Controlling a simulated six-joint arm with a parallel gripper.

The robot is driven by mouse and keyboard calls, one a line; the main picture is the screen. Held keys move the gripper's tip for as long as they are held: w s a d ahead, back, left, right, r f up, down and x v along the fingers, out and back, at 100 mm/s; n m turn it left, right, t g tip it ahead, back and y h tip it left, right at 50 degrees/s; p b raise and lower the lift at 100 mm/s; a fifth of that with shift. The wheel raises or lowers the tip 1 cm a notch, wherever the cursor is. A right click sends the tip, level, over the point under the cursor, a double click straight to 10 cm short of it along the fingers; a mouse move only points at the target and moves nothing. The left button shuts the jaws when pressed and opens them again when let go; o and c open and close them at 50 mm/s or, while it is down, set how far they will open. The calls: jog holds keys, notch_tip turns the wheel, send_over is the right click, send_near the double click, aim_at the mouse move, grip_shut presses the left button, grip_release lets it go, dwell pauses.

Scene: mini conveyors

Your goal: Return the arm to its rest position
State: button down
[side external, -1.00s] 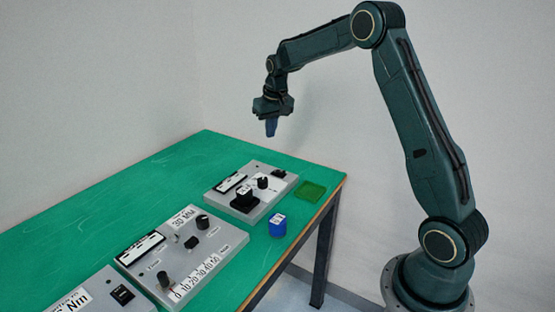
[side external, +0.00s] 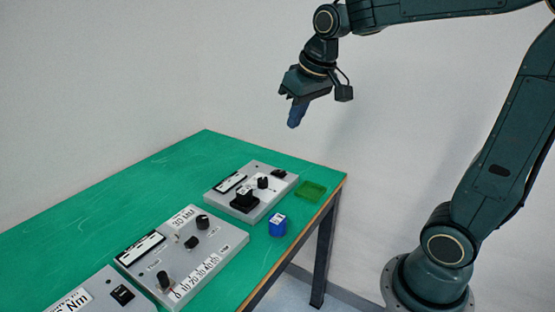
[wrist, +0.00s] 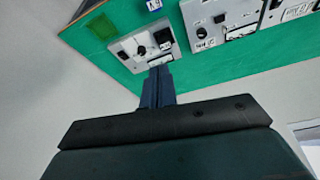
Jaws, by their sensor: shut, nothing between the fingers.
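My gripper (side external: 297,114) hangs in the air above the far end of the green table, clear of everything on it. Its blue fingers are shut together and hold nothing. In the wrist view the shut fingers (wrist: 157,88) show in the middle, with the table and panels beyond them. My arm is raised, with its upper part reaching past the top right of the side view.
The green table (side external: 130,190) carries grey control panels (side external: 215,262) with knobs. A blue block (side external: 278,226) and a green tray (side external: 311,190) lie near the right edge. A pale wall stands behind. The air around my gripper is clear.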

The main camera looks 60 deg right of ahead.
jog(key=s+a+f+n, duration=0.1)
jog(key=s+a, duration=0.2)
jog(key=s, duration=0.5)
jog(key=s+a+f+n+t, duration=0.1)
jog(key=s+a, duration=0.2)
jog(key=s, duration=0.5)
jog(key=shift+f+y, duration=0.35)
jog(key=shift+y, duration=0.05)
